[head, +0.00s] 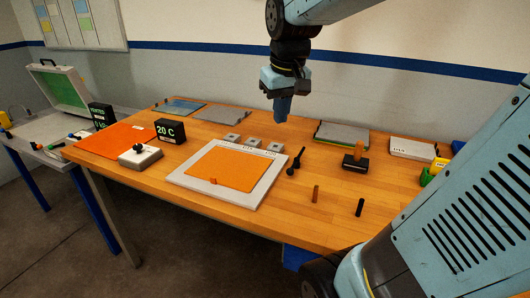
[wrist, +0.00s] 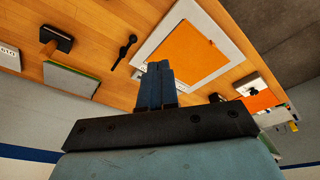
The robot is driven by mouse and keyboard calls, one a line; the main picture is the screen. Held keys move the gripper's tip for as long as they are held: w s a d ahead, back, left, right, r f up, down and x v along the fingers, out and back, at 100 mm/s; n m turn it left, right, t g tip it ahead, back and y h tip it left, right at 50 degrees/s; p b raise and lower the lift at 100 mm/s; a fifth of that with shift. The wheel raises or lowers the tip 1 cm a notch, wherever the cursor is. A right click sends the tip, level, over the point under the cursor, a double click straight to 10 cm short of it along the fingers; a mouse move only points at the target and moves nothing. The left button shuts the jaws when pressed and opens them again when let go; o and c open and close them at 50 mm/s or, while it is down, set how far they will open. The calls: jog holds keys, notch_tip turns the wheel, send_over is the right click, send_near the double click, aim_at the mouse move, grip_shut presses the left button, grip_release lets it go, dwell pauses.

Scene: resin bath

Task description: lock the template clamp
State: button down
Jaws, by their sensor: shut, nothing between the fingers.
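A white frame (head: 262,192) holding an orange sheet (head: 222,168) lies flat at the middle of the wooden table. A small orange knob (head: 213,181) stands near its front edge. A black lever-like part (head: 295,163), perhaps the clamp, is beside the frame's right side; I cannot tell whether it is locked. The wrist view also shows the frame (wrist: 222,68), the orange sheet (wrist: 182,50) and the black lever (wrist: 124,50). My gripper (head: 282,116) is shut and empty, pointing down above the back of the table, apart from the lever. Its blue fingers (wrist: 161,84) are together.
Several small grey blocks (head: 253,142) sit behind the frame. A 20 C display (head: 170,131) and a grey box with a black knob (head: 140,157) are left.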

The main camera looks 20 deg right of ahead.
aim_at(297, 159)
jog(key=w+d+f+g, duration=0.3)
jog(key=w+f, duration=0.4)
jog(key=w, duration=0.3)
jog(key=w+d+f+n+g, duration=0.1)
jog(key=w+d+f+g, duration=0.2)
jog(key=w+f, duration=0.4)
jog(key=w+d, duration=0.1)
jog(key=w, duration=0.3)
jog(key=shift+w+d+n, duration=0.25)
jog(key=shift+d+n, duration=0.05)
jog(key=shift+d, duration=0.1)
jog(key=x, duration=0.9)
jog(key=shift+s+d+f, duration=0.1)
jog(key=shift+s+f, duration=0.1)
jog(key=shift+f, duration=0.1)
jog(key=shift+s+d+f, duration=0.1)
jog(key=shift+s+f, duration=0.05)
jog(key=shift+s, duration=0.4)
jog(key=shift+s+d+f, duration=0.1)
jog(key=shift+s+f, duration=0.05)
jog(key=shift+s, duration=0.4)
jog(key=shift+s+d+f, duration=0.1)
jog(key=shift+s, duration=0.35)
jog(key=shift+s+d+f, duration=0.1)
jog(key=shift+s, duration=0.3)
